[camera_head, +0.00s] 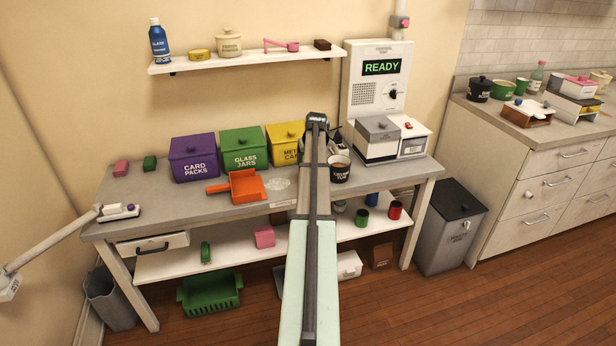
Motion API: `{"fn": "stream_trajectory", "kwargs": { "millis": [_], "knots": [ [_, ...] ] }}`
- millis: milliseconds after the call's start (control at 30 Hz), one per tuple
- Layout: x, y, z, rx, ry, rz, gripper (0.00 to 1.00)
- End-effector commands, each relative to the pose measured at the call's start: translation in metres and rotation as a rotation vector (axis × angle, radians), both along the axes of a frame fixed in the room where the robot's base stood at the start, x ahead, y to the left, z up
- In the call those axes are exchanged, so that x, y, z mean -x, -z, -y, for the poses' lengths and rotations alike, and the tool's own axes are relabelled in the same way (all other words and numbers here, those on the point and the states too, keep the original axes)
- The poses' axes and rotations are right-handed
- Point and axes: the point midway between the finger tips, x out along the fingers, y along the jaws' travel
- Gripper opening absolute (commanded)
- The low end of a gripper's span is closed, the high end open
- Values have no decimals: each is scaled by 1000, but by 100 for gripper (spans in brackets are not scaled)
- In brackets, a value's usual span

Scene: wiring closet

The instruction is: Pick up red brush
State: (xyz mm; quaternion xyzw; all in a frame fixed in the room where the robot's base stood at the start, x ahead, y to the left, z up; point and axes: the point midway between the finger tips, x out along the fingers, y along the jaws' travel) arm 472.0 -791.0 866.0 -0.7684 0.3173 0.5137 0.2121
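I cannot make out a clear red brush. An orange-red tool (247,186) shaped like a dustpan, with a handle to the left, lies on the grey workbench (150,196) in front of the green and yellow bins. My arm rises from the bottom middle and ends near the yellow bin and the dark cup. My gripper's fingers do not show; they seem hidden behind the arm. The arm also hides part of the bench.
Purple (193,158), green (243,149) and yellow (283,140) bins line the bench back. A dark cup (341,172) stands right of my arm, before a machine reading READY (377,82). Red (395,210) and green (362,218) cups stand on the lower shelf.

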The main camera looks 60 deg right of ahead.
Motion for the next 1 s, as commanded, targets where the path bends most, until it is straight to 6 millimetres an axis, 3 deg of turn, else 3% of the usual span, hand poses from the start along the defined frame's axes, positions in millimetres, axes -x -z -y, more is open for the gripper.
{"fn": "stream_trajectory", "kwargs": {
  "millis": [200, 467, 800, 1000],
  "knots": [
    [-9, 31, 10, -1, 0, -1, 74],
    [-12, 44, 12, 0, 1, 0, 74],
    [-20, 83, 21, 0, 1, 0, 74],
    [-20, 86, 22, 1, 1, 0, 74]
  ]
}}
